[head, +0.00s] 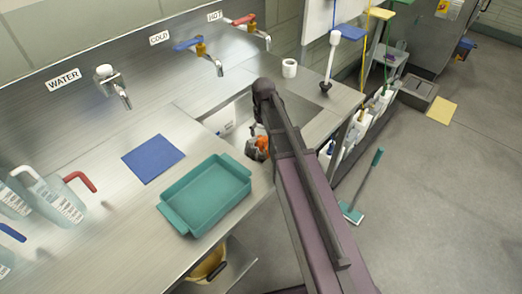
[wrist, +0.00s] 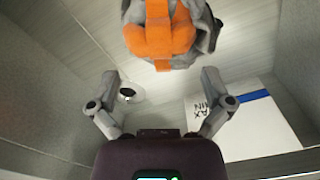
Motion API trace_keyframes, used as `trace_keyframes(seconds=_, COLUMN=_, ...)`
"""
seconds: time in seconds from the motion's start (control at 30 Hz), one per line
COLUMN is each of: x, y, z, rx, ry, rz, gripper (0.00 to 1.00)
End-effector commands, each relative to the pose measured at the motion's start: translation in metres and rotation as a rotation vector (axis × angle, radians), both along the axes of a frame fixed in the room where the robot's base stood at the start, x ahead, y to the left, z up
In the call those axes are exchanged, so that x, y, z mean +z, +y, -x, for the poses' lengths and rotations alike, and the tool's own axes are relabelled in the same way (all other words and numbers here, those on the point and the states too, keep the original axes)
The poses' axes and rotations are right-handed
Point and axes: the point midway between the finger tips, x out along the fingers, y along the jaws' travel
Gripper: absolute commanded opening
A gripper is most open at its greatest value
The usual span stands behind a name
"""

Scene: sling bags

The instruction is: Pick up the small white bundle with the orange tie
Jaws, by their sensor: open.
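The bundle, pale grey-white cloth with a wide orange tie (wrist: 160,35), shows at the top centre of the wrist view, inside the sink. Its upper part is cut off by the frame.
The sink's steel walls (wrist: 40,95) rise around my gripper, with a drain (wrist: 127,92) in its floor. A white container with a blue stripe (wrist: 245,120) stands at the right. On the counter are a teal tray (head: 205,195), a blue cloth (head: 153,158) and a white cup (head: 289,68).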

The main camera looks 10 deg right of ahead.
Motion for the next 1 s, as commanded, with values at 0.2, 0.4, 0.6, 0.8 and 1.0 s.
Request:
trace_keyframes(seconds=0.2, x=-0.021, y=0.001, z=0.000, rx=0.000, ry=0.000, rz=0.000, gripper=1.00)
trace_keyframes(seconds=0.4, x=-0.030, y=0.001, z=0.000, rx=0.000, ry=0.000, rz=0.000, gripper=1.00)
trace_keyframes(seconds=0.6, x=-0.031, y=0.001, z=0.000, rx=0.000, ry=0.000, rz=0.000, gripper=1.00)
trace_keyframes(seconds=0.8, x=-0.031, y=0.001, z=0.000, rx=0.000, ry=0.000, rz=0.000, gripper=1.00)
trace_keyframes(seconds=1.0, x=-0.031, y=0.001, z=0.000, rx=0.000, ry=0.000, rz=0.000, gripper=1.00)
